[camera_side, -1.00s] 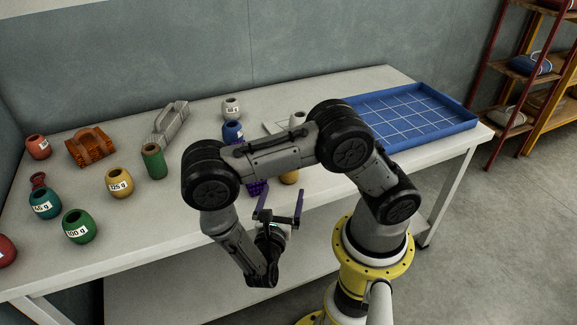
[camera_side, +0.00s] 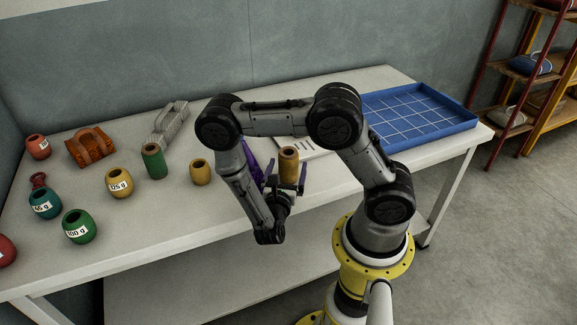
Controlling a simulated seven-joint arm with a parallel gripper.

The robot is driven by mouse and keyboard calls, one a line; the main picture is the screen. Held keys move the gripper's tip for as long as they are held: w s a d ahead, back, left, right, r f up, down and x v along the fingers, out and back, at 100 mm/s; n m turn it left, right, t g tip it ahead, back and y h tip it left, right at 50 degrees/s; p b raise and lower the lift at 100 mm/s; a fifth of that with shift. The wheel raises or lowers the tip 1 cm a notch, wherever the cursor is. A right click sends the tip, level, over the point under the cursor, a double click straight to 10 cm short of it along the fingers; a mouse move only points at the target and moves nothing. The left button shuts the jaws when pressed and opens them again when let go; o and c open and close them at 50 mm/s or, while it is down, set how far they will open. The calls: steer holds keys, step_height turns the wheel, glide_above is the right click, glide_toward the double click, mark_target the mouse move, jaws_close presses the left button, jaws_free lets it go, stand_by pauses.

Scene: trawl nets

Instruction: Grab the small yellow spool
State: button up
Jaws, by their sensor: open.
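An ochre-yellow cylinder (camera_side: 289,166) with a dark hole in its top, likely the small yellow spool, stands upright near the table's front edge. The lower part of the cylinder is hidden by the gripper. I cannot tell whether the fingers touch it. A small unlabelled yellow barrel (camera_side: 201,173) stands further left, and a larger yellow barrel marked 125 g (camera_side: 120,184) beyond it.
A green cylinder (camera_side: 153,162), a green 100 g barrel (camera_side: 79,227), a teal barrel (camera_side: 44,204) and an orange ridged block (camera_side: 91,148) stand at left. A grey handled block (camera_side: 171,125) lies behind. A blue gridded tray (camera_side: 460,127) is at right. My arm hides part of the middle.

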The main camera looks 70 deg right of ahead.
steer(key=shift+w+d+r, duration=0.1)
steer(key=shift+w+d, duration=0.15)
steer(key=shift+d, duration=0.6)
steer(key=shift+w+d+r, duration=0.1)
steer(key=shift+w+d, duration=0.1)
steer(key=shift+d, duration=0.65)
steer(key=c, duration=1.4)
steer(key=shift+r, duration=0.1)
